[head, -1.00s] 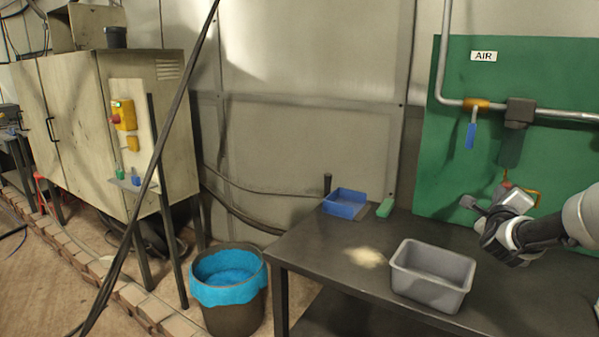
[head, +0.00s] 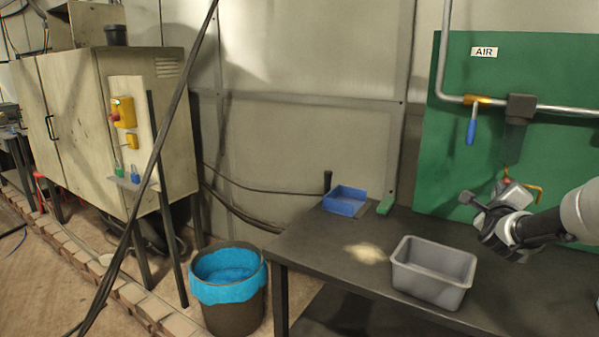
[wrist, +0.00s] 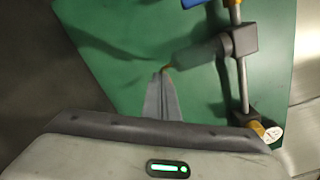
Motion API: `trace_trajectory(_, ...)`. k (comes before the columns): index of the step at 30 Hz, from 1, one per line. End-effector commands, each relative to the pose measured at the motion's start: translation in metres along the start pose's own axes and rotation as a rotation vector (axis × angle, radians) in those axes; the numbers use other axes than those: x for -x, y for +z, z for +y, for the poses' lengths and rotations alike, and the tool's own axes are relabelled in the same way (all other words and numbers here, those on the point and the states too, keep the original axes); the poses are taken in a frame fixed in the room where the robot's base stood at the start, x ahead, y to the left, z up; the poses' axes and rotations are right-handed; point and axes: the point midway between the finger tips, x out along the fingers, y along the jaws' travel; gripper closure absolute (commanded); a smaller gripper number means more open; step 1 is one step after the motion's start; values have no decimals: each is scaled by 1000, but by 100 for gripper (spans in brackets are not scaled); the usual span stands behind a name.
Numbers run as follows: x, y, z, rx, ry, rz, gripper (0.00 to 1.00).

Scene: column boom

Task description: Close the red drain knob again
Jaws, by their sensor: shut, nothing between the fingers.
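The red drain knob (head: 505,171) shows as a small red and orange spot under the dark bowl of the air unit (head: 514,140) on the green board (head: 570,70). My gripper (head: 506,183) is just below it in the head view, fingers shut and empty. In the wrist view the shut fingers (wrist: 162,74) point at the bowl's end, where a small yellow-orange tip (wrist: 167,68) shows. The fingertips look very close to it; I cannot tell whether they touch. The red of the knob is not clear there, nor is its turned position.
A grey pipe with a blue-handled valve (head: 471,126) runs above. An orange hooked part (head: 538,191) is right of my gripper. On the dark table (head: 350,270) are a grey bin (head: 432,282), a blue tray (head: 345,207) and a green block (head: 386,205).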

Motion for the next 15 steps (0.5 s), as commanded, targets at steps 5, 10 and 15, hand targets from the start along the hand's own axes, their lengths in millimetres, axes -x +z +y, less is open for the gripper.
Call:
trace_trajectory(5, 2, 4, 2, 0, -1, 0, 100)
trace_trajectory(10, 19, 4, 2, 2, -2, -2, 100)
trace_trajectory(15, 40, 4, 2, 3, -3, -1, 100)
